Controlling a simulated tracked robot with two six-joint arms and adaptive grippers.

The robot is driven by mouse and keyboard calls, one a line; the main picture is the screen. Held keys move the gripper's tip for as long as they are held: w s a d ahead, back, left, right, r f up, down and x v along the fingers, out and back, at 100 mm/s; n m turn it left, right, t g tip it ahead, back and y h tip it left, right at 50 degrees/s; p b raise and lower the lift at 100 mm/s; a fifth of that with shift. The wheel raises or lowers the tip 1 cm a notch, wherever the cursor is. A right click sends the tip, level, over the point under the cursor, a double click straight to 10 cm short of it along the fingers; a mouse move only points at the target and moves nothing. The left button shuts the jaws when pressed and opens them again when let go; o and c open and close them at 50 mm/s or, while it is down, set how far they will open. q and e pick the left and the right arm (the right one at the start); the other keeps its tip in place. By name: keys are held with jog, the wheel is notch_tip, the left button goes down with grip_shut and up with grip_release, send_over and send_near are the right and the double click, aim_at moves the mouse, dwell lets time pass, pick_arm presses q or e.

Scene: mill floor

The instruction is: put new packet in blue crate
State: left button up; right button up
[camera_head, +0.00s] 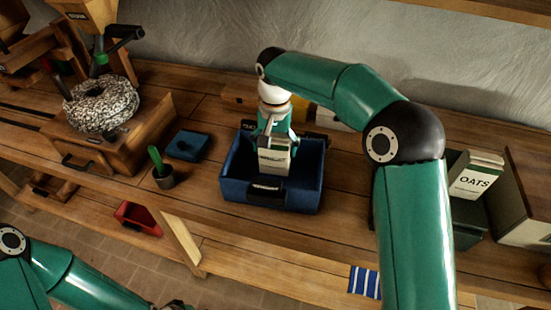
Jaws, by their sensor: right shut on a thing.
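The blue crate (237,191) stands on the bench near the middle of the view, with its open top up and a dark handle on its front. A pale packet with a green band (273,167) is upright inside the crate's outline. My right gripper (277,145) reaches down from above and is shut on the packet's upper part. The crate's front wall hides the packet's lower end, so I cannot tell whether it touches the floor of the crate. Only a dark piece of my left gripper (175,305) shows at the bottom edge; its fingers are not clear.
A packet marked OATS (476,178) stands in a dark green container at the right. A small potted cactus (160,170) and a blue lid-like box (188,145) are left of the crate. A mill with a stone (102,103) fills the left. A red bin (138,217) sits lower.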

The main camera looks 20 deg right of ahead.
aim_at(275, 160)
jog(key=shift+f, duration=2.2)
jog(key=shift+f, duration=0.15)
jog(key=o, duration=1.4)
jog(key=shift+c, duration=0.2)
jog(key=shift+s, duration=0.1)
notch_tip(275, 160, up, 12)
jog(key=shift+r, duration=0.15)
